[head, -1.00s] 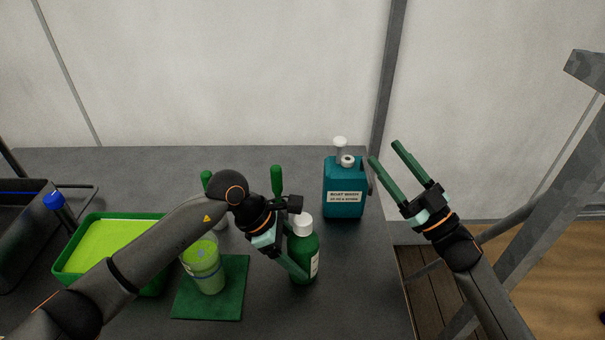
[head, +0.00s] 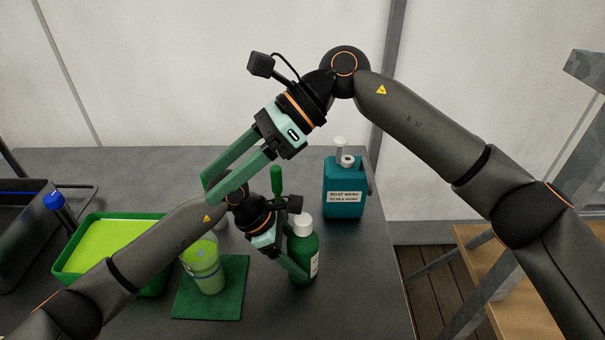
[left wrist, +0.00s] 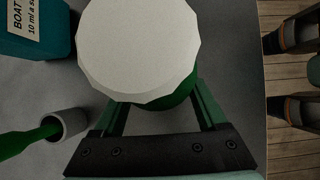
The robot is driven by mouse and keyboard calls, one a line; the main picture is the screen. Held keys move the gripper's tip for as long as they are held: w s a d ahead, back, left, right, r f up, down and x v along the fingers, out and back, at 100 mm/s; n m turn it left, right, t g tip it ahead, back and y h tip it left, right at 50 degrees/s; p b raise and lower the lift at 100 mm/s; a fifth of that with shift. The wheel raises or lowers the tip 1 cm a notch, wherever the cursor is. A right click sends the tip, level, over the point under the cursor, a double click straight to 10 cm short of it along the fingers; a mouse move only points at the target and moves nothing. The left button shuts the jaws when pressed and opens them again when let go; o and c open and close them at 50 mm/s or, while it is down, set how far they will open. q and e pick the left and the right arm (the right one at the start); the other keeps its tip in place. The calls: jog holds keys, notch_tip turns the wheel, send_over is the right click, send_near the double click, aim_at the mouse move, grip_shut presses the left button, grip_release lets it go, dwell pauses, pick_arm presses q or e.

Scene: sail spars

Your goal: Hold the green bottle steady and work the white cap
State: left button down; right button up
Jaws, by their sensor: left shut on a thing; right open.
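The green bottle (head: 307,256) stands upright on the grey table, with its white cap (head: 302,224) on top. In the left wrist view the white cap (left wrist: 138,48) fills the upper middle, and a little of the green bottle (left wrist: 183,97) shows below it. My left gripper (head: 296,262) is shut on the bottle's body, below the cap; one finger is partly hidden. My right gripper (head: 208,188) is open and empty. Its fingers point down and left, above my left forearm and to the left of the bottle, apart from the cap.
A teal boat wash jug (head: 343,190) stands behind and right of the bottle. A green-handled brush (head: 277,180) stands behind it. A cup of lime liquid (head: 207,272) stands on a green mat (head: 225,305). A green tray (head: 72,276) lies left. The table's right edge is near.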

jog(key=w+d+n+t+h, duration=0.3)
jog(key=n+h, duration=0.3)
jog(key=t+h, duration=0.1)
jog(key=h, duration=0.3)
send_over(302, 218)
notch_tip(302, 218, down, 4)
notch_tip(302, 218, down, 9)
jog(key=shift+s+d+r, duration=0.1)
jog(key=shift+r, duration=0.1)
jog(key=shift+f, duration=0.15)
jog(key=shift+c, duration=0.4)
grip_shut()
jog(key=shift+o, duration=0.4)
grip_release()
jog(key=n, duration=0.4)
jog(key=shift+n, duration=0.4)
grip_shut()
jog(key=shift+o, duration=0.8)
grip_release()
